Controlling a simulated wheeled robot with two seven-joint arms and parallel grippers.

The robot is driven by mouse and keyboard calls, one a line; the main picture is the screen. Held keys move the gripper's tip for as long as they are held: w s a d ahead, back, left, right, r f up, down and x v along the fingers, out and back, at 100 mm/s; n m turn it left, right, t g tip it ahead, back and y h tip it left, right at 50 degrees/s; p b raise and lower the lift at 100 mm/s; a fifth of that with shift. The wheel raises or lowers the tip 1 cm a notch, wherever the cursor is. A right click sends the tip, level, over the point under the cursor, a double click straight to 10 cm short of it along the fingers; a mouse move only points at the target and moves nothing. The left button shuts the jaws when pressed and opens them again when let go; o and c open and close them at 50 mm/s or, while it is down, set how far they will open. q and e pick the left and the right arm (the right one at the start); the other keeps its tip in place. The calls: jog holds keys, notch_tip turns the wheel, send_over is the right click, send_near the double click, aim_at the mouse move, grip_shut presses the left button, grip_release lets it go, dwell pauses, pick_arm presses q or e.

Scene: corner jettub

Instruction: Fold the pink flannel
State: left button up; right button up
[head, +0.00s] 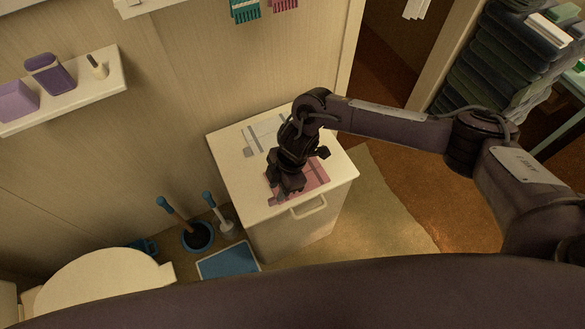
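The pink flannel (314,175) lies flat on the white top of a small cabinet (235,181), near its front edge. My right arm reaches in from the right, and my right gripper (284,198) points down over the left part of the flannel. The gripper and wrist hide part of the cloth. The fingers are dark and small here, so I cannot tell whether they are open or shut, or whether they touch the cloth. My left gripper is not in view.
A handle (309,207) sticks out at the cabinet front. A wall shelf (70,97) holds purple containers. Brushes in a blue holder (198,238) and a toilet (100,281) stand left. Stacked dark trays (490,75) stand right.

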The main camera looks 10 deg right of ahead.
aim_at(271, 198)
jog(key=shift+b+x, duration=2.95)
jog(key=shift+x, duration=0.3)
jog(key=shift+a+f, duration=0.15)
jog(key=shift+f, duration=0.05)
grip_shut()
jog(key=shift+w+r+p, duration=0.1)
jog(key=shift+r+p, duration=0.65)
jog(key=shift+r, duration=0.3)
